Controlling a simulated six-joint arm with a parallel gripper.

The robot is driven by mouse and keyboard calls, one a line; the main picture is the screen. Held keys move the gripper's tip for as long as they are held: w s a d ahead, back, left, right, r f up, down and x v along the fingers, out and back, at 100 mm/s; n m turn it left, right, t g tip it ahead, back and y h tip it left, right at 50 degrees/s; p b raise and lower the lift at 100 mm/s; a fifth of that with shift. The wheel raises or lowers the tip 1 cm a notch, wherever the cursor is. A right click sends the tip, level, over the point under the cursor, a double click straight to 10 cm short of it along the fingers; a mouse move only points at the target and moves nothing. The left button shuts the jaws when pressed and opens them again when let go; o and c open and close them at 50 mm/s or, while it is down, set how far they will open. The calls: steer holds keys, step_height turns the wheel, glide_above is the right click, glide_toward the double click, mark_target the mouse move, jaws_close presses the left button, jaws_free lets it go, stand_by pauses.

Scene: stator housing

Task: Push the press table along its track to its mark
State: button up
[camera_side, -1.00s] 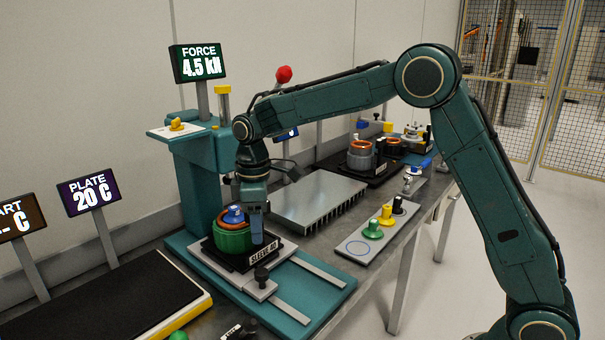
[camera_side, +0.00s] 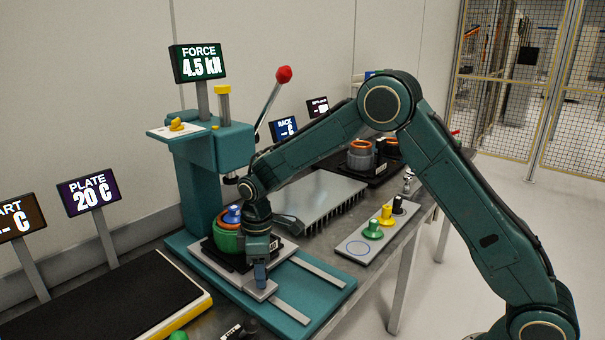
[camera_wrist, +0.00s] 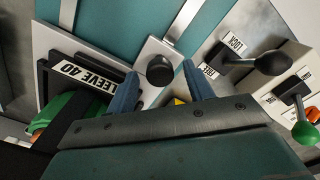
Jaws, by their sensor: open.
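The press table (camera_side: 236,284) is a light grey plate on a teal base (camera_side: 338,287) with two pale rails (camera_side: 320,269). It carries a black fixture labelled SLEEVE 40 (camera_wrist: 80,83), holding a green part (camera_side: 228,242) with an orange ring and a blue top (camera_side: 232,214). The table's black knob (camera_wrist: 160,70) shows in the wrist view between my fingertips; in the side view my gripper hides it. My gripper (camera_side: 260,272) is open, pointing down at the table's front edge. In the wrist view its blue fingers (camera_wrist: 160,68) lie either side of the knob; contact is unclear. I cannot make out the mark.
The teal press column (camera_side: 200,185) stands behind the table, with a red-balled lever (camera_side: 283,74). A finned grey plate (camera_side: 322,197) and a tray of coloured knobs (camera_side: 372,231) lie to the right. A LOCK/FREE lever (camera_wrist: 268,62) shows in the wrist view.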

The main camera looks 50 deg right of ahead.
jaws_close()
stand_by(0.3)
steer(key=shift+s, duration=0.15)
steer(key=s, duration=2.2)
steer(key=shift+s+f, duration=0.1)
steer(key=shift+s, duration=0.1)
steer(key=shift+c, duration=1.3)
jaws_free()
steer(key=shift+o, duration=1.3)
steer(key=shift+w, duration=0.1)
